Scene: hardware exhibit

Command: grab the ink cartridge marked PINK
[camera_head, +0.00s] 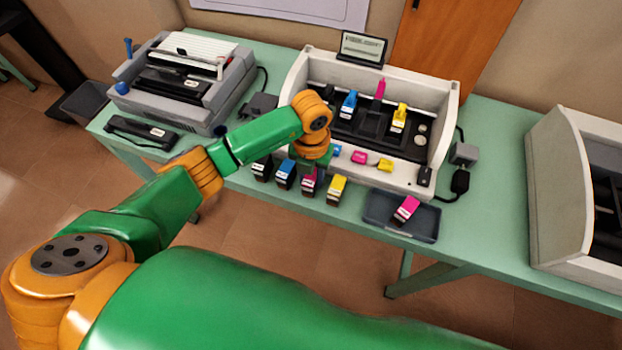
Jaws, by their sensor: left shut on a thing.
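My left gripper (313,169) points down at the front edge of the table, over the row of ink cartridges. It is shut on the magenta cartridge (309,184), which stands between the blue cartridge (286,174) and the yellow cartridge (336,190). My wrist hides its upper part, and its label is too small to read. A second magenta cartridge (406,209) lies in the dark tray (373,213) to the right. I cannot read which one is marked PINK. My right gripper is not in view.
A black cartridge (262,167) stands at the left end of the row. The open white printer (440,130) behind holds blue, magenta and yellow cartridges. A grey printer (180,85) stands at the left, a larger white machine (560,190) at the right. Bare table (485,215) lies between tray and machine.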

